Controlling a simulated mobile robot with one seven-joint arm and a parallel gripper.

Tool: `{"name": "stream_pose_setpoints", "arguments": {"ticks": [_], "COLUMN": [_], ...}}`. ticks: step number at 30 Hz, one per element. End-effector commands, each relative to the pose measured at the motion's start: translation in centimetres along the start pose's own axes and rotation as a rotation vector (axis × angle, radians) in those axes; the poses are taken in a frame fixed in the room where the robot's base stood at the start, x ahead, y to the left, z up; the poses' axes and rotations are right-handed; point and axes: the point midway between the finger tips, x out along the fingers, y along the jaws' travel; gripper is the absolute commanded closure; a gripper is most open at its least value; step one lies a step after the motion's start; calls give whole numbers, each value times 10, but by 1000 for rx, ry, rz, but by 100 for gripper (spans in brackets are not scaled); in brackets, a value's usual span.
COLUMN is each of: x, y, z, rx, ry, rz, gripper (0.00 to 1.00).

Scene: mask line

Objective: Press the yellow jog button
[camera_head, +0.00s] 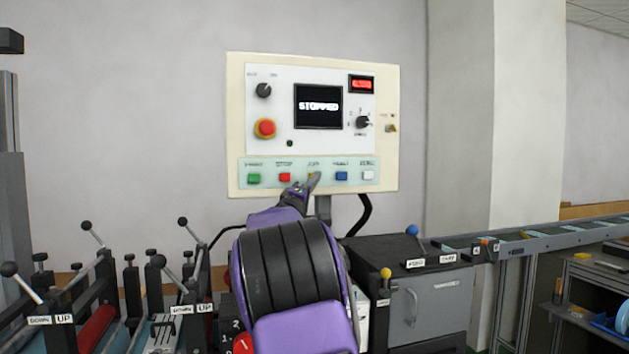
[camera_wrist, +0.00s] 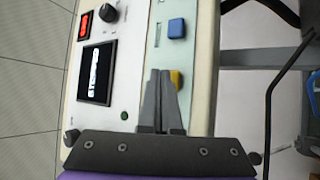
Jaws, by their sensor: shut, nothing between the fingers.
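The yellow jog button (camera_wrist: 177,79) is on the lower strip of the control panel (camera_head: 236,120). In the wrist view it shows beside my fingertips, partly covered by them. In the head view only a sliver of yellow shows behind my gripper (camera_head: 312,181). My gripper (camera_wrist: 161,73) is shut and empty, with its tips at or just in front of the button. I cannot tell whether they touch it. The panel screen (camera_head: 318,106) reads STOPPED.
Green (camera_head: 254,179) and red (camera_head: 285,177) buttons sit left of the jog button, blue (camera_head: 342,176) and white (camera_head: 368,175) ones right. A red emergency stop (camera_head: 265,128) is above. Machines with levers stand lower left; a grey cabinet (camera_head: 440,302) and conveyor (camera_head: 535,240) are at right.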

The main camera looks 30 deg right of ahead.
Motion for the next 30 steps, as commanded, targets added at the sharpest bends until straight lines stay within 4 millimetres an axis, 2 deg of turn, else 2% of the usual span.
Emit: {"name": "stream_pose_setpoints", "arguments": {"ticks": [11, 24, 30], "x": [-3, -31, -37], "y": [2, 22, 27], "z": [2, 22, 27], "rx": [1, 3, 1], "ry": [0, 0, 0], "rz": [1, 1, 0], "gripper": [100, 100, 100]}}
